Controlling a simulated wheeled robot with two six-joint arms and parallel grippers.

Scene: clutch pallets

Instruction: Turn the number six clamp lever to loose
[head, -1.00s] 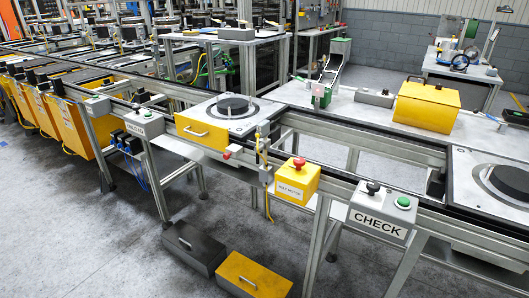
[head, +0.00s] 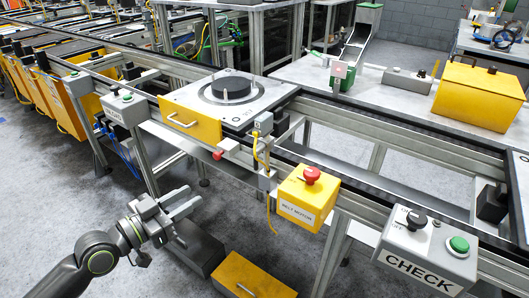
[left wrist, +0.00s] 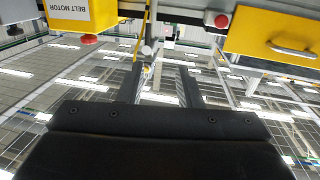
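I cannot make out a clamp lever marked six in either view. A small red-ended fitting (head: 219,154) sticks out of the front rail below the yellow drawer; I cannot tell whether it is a lever. It also shows in the left wrist view (left wrist: 217,19). A pallet plate (head: 256,107) with a black round disc (head: 231,86) sits above the drawer. My left gripper (head: 190,203) is open and empty, in front of and below the rail. In the left wrist view its two fingers (left wrist: 160,75) stand apart with nothing between them. My right gripper is out of view.
The yellow BELT MOTOR box (head: 307,199) with a red knob and the grey CHECK box (head: 428,250) stick out from the front rail. The yellow drawer (head: 190,122) has a handle. Dark and yellow boxes (head: 250,277) lie on the floor near my left gripper.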

